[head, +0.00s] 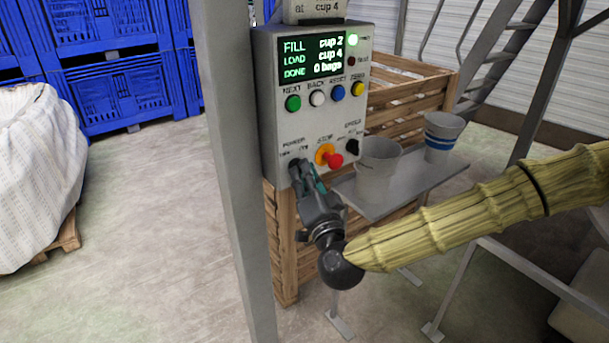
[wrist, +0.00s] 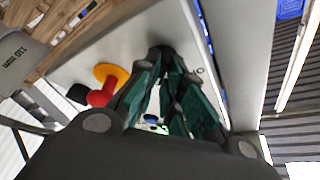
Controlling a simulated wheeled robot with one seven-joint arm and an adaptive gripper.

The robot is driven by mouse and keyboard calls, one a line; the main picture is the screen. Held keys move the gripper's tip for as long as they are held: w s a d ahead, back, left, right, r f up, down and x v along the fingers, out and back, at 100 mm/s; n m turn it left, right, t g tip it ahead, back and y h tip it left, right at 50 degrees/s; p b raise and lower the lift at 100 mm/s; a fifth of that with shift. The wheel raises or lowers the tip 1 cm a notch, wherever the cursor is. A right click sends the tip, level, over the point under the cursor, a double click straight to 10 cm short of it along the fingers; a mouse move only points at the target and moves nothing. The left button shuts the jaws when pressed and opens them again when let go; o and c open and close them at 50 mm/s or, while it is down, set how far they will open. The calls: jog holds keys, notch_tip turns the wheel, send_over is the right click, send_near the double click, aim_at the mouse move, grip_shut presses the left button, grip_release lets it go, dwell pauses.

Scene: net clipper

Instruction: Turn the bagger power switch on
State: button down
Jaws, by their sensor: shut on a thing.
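The bagger control panel (head: 271,70) is a pale box on a grey post. Its screen (head: 311,57) is lit and reads FILL cup 2, LOAD cup 4, DONE 0 bags. The power label (head: 291,142) is at its lower left. My gripper (head: 298,166) reaches up to the panel just below that label, its fingers shut on the power switch. The fingers largely hide the switch, so its setting cannot be read. In the wrist view the green-padded fingers (wrist: 163,52) meet at a dark knob against the panel face.
A red stop button (head: 335,160) on a yellow base is close right of my gripper; it also shows in the wrist view (wrist: 103,95). A black knob (head: 352,147) is beyond it. Two cups (head: 376,172) (head: 442,138) stand on a metal shelf (head: 400,192). The grey post (head: 232,130) is close left.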

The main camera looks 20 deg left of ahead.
jog(key=c, duration=1.5)
grip_release()
jog(key=shift+c, duration=0.2)
jog(key=shift+s+d, duration=0.1)
jog(key=v, duration=1.1)
jog(key=shift+s+d+f, duration=0.15)
jog(key=shift+s, duration=0.15)
